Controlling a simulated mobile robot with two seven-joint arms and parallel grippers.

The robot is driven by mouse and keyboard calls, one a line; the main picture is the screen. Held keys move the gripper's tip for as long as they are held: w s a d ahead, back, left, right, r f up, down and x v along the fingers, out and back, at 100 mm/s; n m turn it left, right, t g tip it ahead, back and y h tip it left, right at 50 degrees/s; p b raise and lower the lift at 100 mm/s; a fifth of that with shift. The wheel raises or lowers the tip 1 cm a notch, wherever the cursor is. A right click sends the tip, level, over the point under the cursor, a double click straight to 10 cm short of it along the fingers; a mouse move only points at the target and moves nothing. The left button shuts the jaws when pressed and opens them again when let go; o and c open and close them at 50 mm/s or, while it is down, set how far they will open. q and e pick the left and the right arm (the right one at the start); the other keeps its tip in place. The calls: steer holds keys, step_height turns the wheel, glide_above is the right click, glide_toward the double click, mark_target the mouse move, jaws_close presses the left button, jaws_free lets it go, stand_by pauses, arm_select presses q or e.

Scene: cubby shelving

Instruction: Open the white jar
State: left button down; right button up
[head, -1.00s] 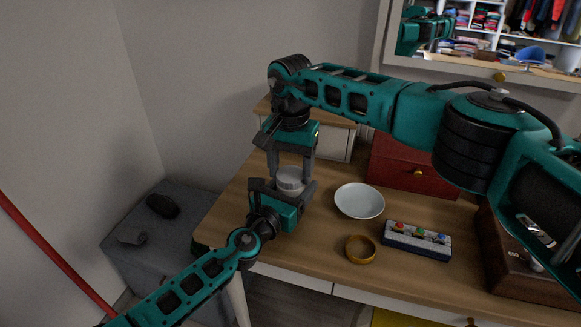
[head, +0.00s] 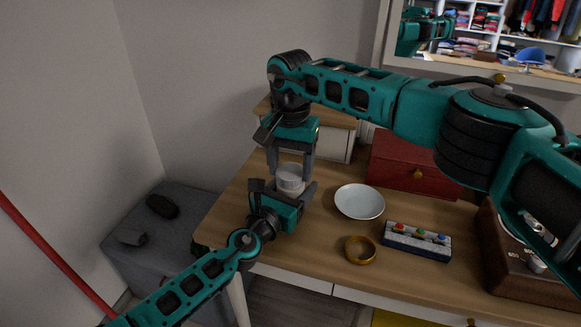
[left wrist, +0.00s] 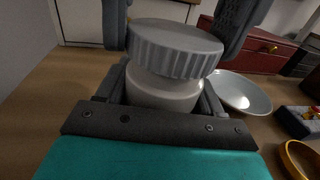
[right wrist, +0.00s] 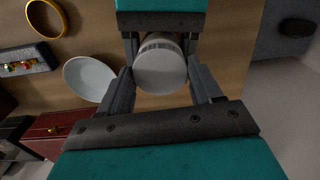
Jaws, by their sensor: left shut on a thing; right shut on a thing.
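The white jar (head: 289,187) stands upright over the left end of the desk, between my two grippers. Its ridged lid (left wrist: 175,48) sits on top of the white jar body (left wrist: 163,92) in the left wrist view. My right gripper (head: 290,176) points down from above, shut with its fingers on both sides of the lid. The lid's round top (right wrist: 160,70) faces the right wrist camera. My left gripper (head: 283,190) comes from the front and is shut around the jar body. Whether the jar's base touches the desk is hidden.
A white bowl (head: 359,202) lies just right of the jar. Farther right are a gold ring (head: 360,250), a panel with coloured knobs (head: 417,240) and a red box (head: 415,165). A wooden record player (head: 525,265) stands at the right. The front-left desk top is clear.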

mark_target(291, 171)
steer(key=shift+r, duration=0.65)
steer(key=shift+r, duration=2.05)
arm_select(q)
steer(key=shift+c, duration=0.4)
jaws_free()
steer(key=shift+s+a, duration=0.1)
